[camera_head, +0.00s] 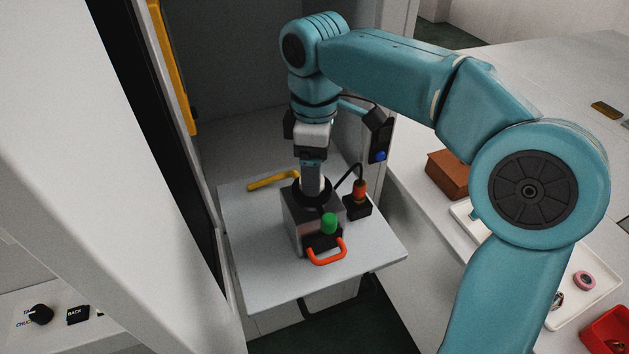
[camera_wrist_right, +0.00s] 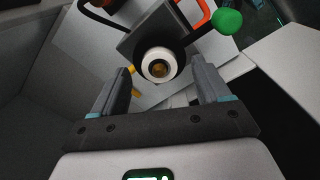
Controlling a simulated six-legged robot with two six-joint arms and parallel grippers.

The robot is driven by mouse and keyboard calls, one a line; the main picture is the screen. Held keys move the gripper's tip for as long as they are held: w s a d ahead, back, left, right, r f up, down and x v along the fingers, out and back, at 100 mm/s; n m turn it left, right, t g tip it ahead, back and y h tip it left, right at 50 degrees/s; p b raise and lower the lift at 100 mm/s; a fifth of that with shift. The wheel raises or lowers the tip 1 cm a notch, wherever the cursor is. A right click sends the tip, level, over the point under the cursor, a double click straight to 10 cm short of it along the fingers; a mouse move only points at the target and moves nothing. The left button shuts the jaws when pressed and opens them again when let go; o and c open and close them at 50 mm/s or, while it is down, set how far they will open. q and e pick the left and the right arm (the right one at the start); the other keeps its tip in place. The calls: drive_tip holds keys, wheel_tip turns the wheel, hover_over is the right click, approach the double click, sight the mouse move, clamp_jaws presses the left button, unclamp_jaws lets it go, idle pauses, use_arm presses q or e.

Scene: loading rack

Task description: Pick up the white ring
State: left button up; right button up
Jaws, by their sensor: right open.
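The white ring (camera_wrist_right: 159,64) faces the camera in the right wrist view, seated in a black round collar with a brass-coloured centre. The collar (camera_head: 300,193) tops a grey block (camera_head: 297,222) on a pale shelf in the head view. My right gripper (camera_head: 312,190) points down over the collar. In the wrist view the right gripper (camera_wrist_right: 161,66) is open, with one finger on each side of the ring. I cannot tell whether the fingers touch it. The ring cannot be made out in the head view. My left gripper is not in view.
The block carries a green knob (camera_head: 329,223) and a red-orange handle (camera_head: 327,254). A yellow bar (camera_head: 273,180) and a black-based orange plug (camera_head: 359,190) with a cable are close by. Enclosure walls stand behind and left. A brown box (camera_head: 447,174) sits on the right-hand table.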

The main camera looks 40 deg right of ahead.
drive_tip(key=shift+w+f, duration=0.2)
drive_tip(key=shift+f, duration=0.5)
drive_tip(key=shift+w+a+f, duration=0.25)
drive_tip(key=shift+a+f, duration=0.05)
drive_tip(key=shift+f, duration=0.05)
drive_tip(key=shift+s+r, duration=0.1)
drive_tip(key=shift+s, duration=0.1)
drive_tip(key=shift+s+d, duration=0.15)
drive_tip(key=shift+d, duration=0.05)
drive_tip(key=shift+c, duration=0.9)
drive_tip(key=c, duration=0.5)
drive_tip(key=shift+w+a, duration=0.1)
drive_tip(key=shift+w, duration=0.1)
drive_tip(key=c, duration=0.4)
drive_tip(key=shift+c, duration=0.2)
